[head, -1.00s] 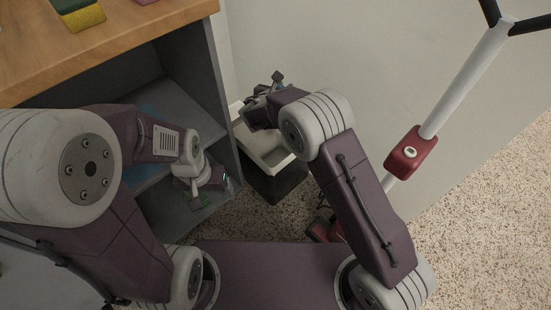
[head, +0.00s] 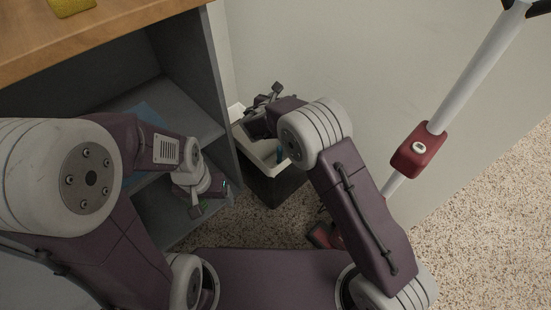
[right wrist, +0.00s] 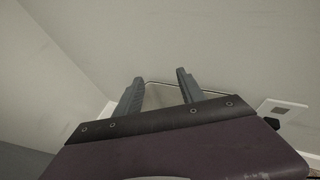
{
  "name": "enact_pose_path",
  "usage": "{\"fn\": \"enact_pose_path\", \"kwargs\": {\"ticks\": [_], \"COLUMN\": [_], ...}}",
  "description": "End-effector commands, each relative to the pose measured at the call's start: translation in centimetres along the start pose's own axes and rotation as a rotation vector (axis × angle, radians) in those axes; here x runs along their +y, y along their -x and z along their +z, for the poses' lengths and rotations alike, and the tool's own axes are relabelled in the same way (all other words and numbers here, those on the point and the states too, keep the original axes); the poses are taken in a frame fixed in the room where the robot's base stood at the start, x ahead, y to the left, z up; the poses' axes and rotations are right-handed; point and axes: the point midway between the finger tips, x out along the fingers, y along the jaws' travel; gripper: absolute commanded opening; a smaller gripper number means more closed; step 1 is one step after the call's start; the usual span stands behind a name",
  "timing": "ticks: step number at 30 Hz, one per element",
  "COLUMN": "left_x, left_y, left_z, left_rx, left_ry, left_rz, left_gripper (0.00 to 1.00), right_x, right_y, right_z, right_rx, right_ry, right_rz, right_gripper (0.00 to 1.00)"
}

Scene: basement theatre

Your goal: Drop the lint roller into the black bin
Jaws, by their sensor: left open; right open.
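The black bin (head: 276,190), with a white liner over its rim, stands on the floor between the cabinet and the wall. A small teal thing (head: 282,152) shows inside it, partly hidden by my right arm; it may be the lint roller, but too little shows to be sure. My right gripper (head: 270,91) is above the bin's far side by the wall. In the right wrist view my right gripper (right wrist: 157,74) has its fingers apart with nothing between them. My left gripper (head: 196,203) is open and empty, in front of the cabinet shelves.
A grey cabinet (head: 185,65) with a wooden top stands at the left; a yellow block (head: 70,6) lies on top. A white pole with a red block (head: 422,152) rises at the right.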

Motion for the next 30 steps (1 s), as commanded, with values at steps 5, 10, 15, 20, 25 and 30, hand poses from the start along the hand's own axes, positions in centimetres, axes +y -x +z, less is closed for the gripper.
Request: {"fn": "enact_pose_path", "kwargs": {"ticks": [5,10,15,20,25,30], "left_x": [0.1,0.1,0.1,0.1,0.1,0.1], "left_y": [2.5,4.5,5.1,5.0,5.0,5.0], "left_z": [-0.3,-0.5,-0.5,-0.5,-0.5,-0.5], "left_rx": [0.000,0.000,0.000,0.000,0.000,0.000], "left_ry": [0.000,0.000,0.000,0.000,0.000,0.000], "left_rz": [0.000,0.000,0.000,0.000,0.000,0.000], "left_gripper": [0.79,0.79,0.79,0.79,0.79,0.79], "right_x": [0.1,0.1,0.1,0.0,0.0,0.0], "right_y": [3.5,7.1,8.8,9.0,8.9,8.9], "right_z": [0.8,0.6,0.2,0.1,0.1,0.1], "right_rx": [0.001,0.000,-0.001,-0.002,-0.001,-0.001], "right_ry": [0.004,0.003,0.001,0.000,0.000,0.000], "right_rz": [0.003,0.003,0.002,0.001,0.001,0.001], "right_gripper": [0.47,0.47,0.47,0.47,0.47,0.47]}}
